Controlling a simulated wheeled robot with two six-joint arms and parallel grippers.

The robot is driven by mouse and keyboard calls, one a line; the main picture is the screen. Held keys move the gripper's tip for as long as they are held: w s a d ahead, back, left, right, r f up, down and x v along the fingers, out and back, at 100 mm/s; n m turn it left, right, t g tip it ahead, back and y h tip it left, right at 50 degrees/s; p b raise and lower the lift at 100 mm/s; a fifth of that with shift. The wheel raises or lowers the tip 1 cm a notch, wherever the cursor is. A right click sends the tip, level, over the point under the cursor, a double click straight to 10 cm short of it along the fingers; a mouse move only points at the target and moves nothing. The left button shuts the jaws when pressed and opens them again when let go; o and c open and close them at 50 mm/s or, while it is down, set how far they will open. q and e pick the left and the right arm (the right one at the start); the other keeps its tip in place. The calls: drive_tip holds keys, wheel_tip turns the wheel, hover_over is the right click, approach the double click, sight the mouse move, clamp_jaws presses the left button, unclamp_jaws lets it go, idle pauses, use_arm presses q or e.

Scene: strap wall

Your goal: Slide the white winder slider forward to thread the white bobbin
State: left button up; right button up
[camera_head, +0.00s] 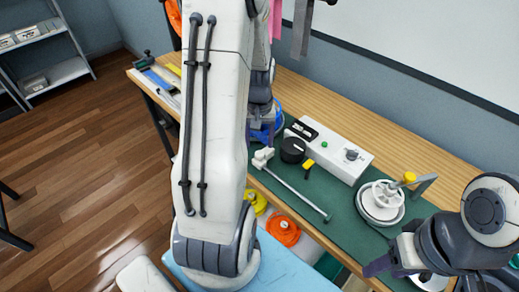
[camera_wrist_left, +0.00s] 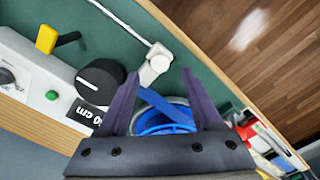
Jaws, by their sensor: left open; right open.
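The white winder slider (camera_head: 262,157) is at the left end of a thin metal rod on the green mat. In the left wrist view the slider (camera_wrist_left: 155,62) is beside the left fingers, apart from them. The white bobbin (camera_head: 382,200) sits at the right end of the mat, by a grey bracket with a yellow knob. My left gripper (camera_head: 263,132) is over the bench's back, partly hidden by my arm. In the wrist view the gripper (camera_wrist_left: 168,108) is open, with a blue spool (camera_wrist_left: 160,117) and blue strip seen between its fingers. My right gripper (camera_head: 380,264) is open at the front edge.
A white control box (camera_head: 335,150) with a black knob (camera_head: 292,150) and green button stands behind the rod. A yellow-handled lever (camera_head: 308,165) stands between box and rod. Yellow and orange spools (camera_head: 283,231) are below the bench front. The mat between rod and bobbin is clear.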

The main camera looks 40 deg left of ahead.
sight(260, 153)
use_arm(q)
drive_tip(key=shift+f, duration=2.3)
clamp_jaws()
